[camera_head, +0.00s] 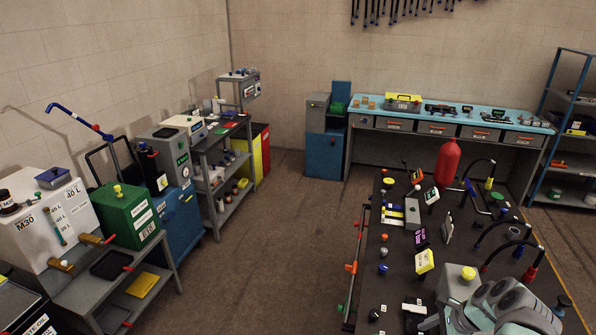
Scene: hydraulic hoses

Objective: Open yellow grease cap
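Several yellow caps show, and I cannot tell from the picture which one is the grease cap. One yellow cap (468,272) sits on top of a grey box (455,287) on the dark workbench at the lower right, just beside my arm. Another yellow cap (117,188) sits on top of a green canister (127,215) at the left. Both appear seated in place. My arm's grey rounded links show at the bottom right. The fingers of my gripper cannot be made out in this view.
The dark workbench (388,290) holds black curved hoses, small labelled signs, coloured caps and a red cylinder (447,162). A white tank (48,222) and shelves line the left wall. A blue-topped bench stands at the back. The central floor (262,260) is clear.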

